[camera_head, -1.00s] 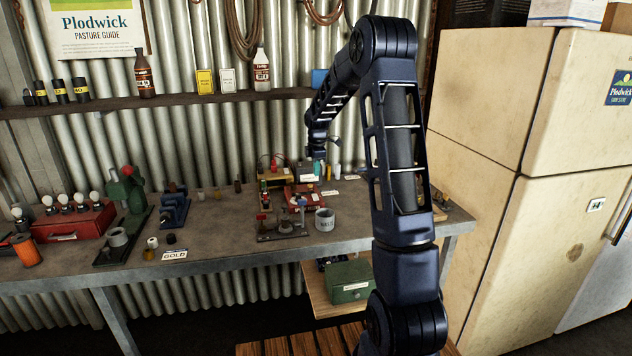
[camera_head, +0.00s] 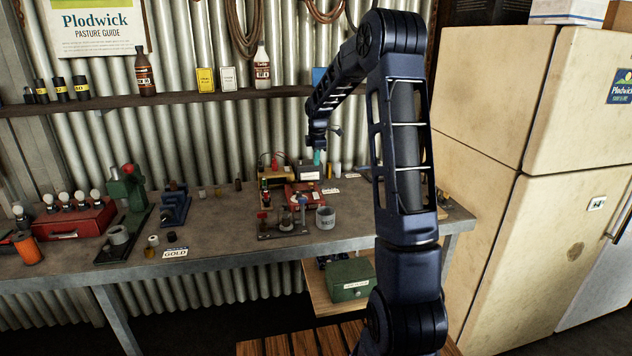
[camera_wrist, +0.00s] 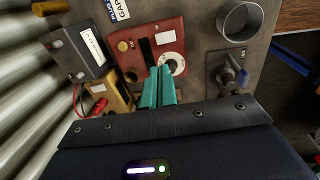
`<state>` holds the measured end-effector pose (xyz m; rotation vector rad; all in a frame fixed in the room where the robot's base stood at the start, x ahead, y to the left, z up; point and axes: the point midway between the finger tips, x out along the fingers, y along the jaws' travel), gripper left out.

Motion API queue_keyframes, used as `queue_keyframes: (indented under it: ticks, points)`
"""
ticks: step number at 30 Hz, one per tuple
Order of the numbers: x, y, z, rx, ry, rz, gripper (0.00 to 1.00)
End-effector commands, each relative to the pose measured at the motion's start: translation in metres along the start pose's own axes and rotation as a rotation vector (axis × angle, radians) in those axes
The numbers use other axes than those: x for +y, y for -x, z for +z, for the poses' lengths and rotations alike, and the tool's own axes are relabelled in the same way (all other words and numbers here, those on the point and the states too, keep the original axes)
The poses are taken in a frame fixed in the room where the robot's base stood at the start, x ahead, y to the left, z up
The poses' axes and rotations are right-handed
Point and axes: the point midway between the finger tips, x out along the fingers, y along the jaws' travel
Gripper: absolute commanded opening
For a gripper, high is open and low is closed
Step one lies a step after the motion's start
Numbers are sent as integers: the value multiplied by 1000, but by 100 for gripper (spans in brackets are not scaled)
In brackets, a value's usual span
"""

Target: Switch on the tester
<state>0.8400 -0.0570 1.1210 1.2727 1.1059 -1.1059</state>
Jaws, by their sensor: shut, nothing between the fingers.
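A red box (camera_wrist: 172,28) with a white round dial (camera_wrist: 175,64), a brass-coloured button (camera_wrist: 123,46) and a dark slot lies under my gripper in the wrist view. It also shows on the bench in the head view (camera_head: 304,191). I cannot tell for sure whether this box is the tester. My gripper (camera_wrist: 161,70) has teal fingers, shut and empty, over the box's near edge beside the dial. In the head view my gripper (camera_head: 317,157) hangs above the back of the bench, apparently clear of the box. The fingers hide part of the box.
A yellow box (camera_wrist: 120,97) with red and black leads and a grey labelled box (camera_wrist: 70,50) stand beside it. The corrugated wall is behind. A shelf (camera_head: 190,98) hangs above.

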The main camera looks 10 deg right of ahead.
Motion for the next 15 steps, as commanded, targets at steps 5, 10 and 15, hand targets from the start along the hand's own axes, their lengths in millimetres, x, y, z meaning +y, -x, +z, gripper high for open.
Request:
queue_keyframes:
  ticks: [5, 10, 15]
  points:
    - [0, 0, 0, 0, 0, 0, 0]
    - [0, -6, 0, 0, 1, -1, 0]
    - [0, -28, 0, 0, 1, -2, 0]
